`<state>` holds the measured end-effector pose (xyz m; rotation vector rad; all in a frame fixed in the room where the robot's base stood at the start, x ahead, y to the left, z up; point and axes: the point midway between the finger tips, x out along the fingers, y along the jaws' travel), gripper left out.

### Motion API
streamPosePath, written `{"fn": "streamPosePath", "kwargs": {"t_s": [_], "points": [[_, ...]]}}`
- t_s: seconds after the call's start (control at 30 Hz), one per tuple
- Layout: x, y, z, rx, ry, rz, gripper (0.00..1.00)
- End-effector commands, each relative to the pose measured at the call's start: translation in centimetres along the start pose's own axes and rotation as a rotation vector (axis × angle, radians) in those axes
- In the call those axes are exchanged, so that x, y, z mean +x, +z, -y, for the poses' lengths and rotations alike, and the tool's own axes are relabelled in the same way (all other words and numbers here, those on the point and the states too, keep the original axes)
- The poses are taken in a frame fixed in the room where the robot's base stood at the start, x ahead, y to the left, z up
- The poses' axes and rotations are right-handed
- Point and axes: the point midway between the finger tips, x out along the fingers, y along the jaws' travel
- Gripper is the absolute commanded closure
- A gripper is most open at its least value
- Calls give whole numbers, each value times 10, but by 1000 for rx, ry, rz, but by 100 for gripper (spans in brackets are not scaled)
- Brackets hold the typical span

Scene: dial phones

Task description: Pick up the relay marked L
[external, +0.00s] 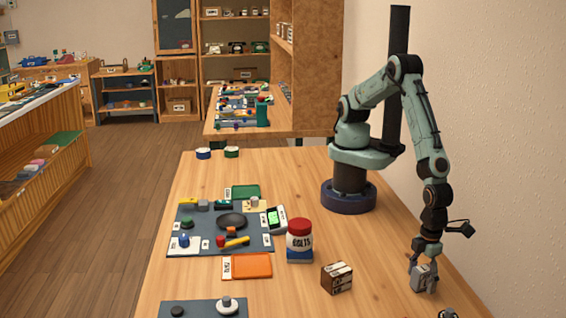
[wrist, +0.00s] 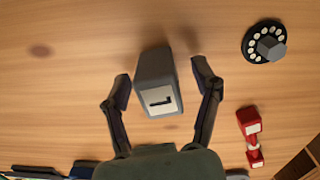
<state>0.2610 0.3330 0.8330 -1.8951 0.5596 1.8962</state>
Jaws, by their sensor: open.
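The relay (wrist: 157,72) is a dark grey block with a pale label bearing a black mark like a turned L. In the wrist view it stands between the two open fingers of my gripper (wrist: 163,88), with a visible gap on each side. In the external view the relay (external: 422,275) is at the right side of the table, and my gripper (external: 424,285) reaches down around it. The fingers partly cover it there.
A black rotary dial (wrist: 264,43) and a red object with white labels (wrist: 251,135) lie near the relay. A brown box (external: 337,277) and a red-lidded jar (external: 299,242) stand to the left. An orange tray (external: 229,272) lies farther left. Bare wood surrounds the relay.

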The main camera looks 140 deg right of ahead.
Motion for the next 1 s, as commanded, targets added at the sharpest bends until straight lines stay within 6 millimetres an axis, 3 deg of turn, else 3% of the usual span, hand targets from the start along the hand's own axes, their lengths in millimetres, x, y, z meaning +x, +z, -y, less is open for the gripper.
{"fn": "streamPosePath", "kwargs": {"t_s": [0.33,0.53,1.0], "points": [[7,0,0,0,-1,-1,37],[7,0,0,0,-1,-1,100],[-1,0,0,0,-1,0,100]]}}
